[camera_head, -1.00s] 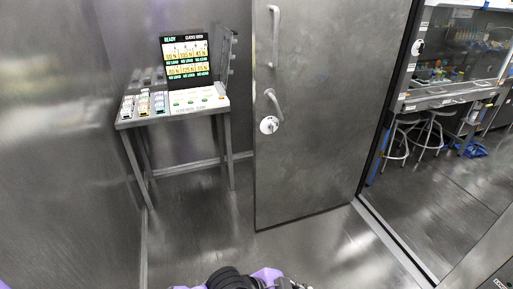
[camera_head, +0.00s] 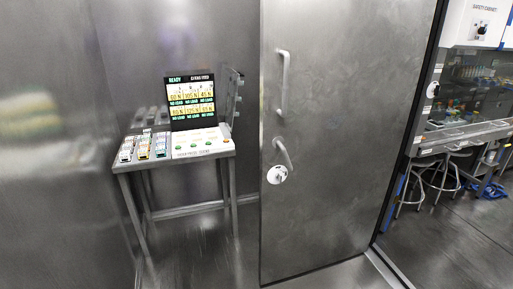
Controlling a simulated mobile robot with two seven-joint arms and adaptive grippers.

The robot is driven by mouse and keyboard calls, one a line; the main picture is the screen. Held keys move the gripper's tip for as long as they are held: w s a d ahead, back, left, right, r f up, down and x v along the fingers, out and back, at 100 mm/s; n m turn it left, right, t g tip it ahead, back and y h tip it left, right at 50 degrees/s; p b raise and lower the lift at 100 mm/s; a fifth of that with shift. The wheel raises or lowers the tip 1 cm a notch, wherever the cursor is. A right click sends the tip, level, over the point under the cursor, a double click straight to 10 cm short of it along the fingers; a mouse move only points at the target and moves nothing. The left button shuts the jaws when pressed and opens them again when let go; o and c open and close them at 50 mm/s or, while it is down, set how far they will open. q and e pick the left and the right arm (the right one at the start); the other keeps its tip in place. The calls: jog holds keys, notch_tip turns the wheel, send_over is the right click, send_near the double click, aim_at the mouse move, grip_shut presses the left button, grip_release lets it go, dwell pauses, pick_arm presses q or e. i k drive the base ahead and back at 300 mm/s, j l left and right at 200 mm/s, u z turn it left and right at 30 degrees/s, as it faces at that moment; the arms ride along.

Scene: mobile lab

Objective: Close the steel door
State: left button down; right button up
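The steel door (camera_head: 340,150) stands open, a tall grey panel in the middle of the head view, swung inward from the doorway at its right. It carries a vertical pull handle (camera_head: 283,83) near its left edge. Below that are a lever handle (camera_head: 284,152) and a round white lock plate (camera_head: 277,174). Neither of my grippers shows in the current view, so I cannot see their state or any contact with the door.
A steel table (camera_head: 178,160) with a lit display (camera_head: 191,100) and small coloured items stands left of the door. Through the doorway are stools (camera_head: 440,180) and a lab bench (camera_head: 465,138). The threshold (camera_head: 385,268) lies at the lower right. Some floor (camera_head: 205,250) before the table is clear.

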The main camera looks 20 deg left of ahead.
aim_at(339, 79)
jog(key=i+j, duration=0.85)
jog(key=i, duration=0.2)
